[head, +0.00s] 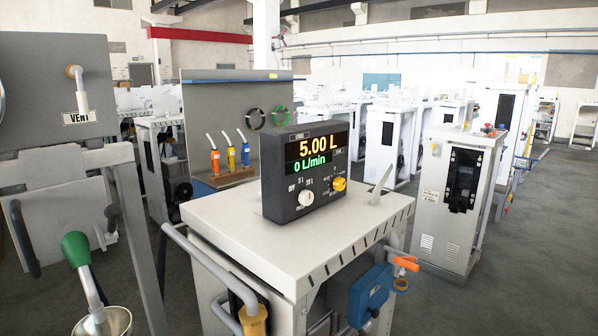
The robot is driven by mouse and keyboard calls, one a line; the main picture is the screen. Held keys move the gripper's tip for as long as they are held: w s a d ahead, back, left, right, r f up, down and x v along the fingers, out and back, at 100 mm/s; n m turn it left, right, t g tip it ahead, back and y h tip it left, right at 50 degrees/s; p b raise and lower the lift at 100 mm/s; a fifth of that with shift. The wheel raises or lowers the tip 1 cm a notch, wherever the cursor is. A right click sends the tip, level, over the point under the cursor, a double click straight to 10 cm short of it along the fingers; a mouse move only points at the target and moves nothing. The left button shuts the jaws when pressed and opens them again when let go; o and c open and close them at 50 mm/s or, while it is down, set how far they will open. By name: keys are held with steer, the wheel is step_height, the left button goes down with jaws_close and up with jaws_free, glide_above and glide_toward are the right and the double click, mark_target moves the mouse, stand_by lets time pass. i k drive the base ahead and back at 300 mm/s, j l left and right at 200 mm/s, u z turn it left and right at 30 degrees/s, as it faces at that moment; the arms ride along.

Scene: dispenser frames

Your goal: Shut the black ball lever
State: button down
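No lever clearly ending in a black ball can be made out in the head view. A small dark round part (374,312) shows low on the blue box (376,291) at the front of the middle cabinet, but I cannot tell whether it is a lever's ball. A dark grip (112,217) shows on the left frame, its shape unclear. A green-knobbed lever (76,249) leans over a metal cup (103,322) at lower left. An orange handle (405,264) sits on the blue box. My gripper is not in view.
The white middle cabinet (235,212) carries a black meter (305,170) reading 5.00 L and 0 L/min. A curved grey rail (205,262) runs along its left front. The left frame has a VENT label (82,117). Open floor (500,285) lies at right.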

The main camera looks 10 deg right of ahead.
mark_target(113, 212)
steer(key=u, duration=1.25)
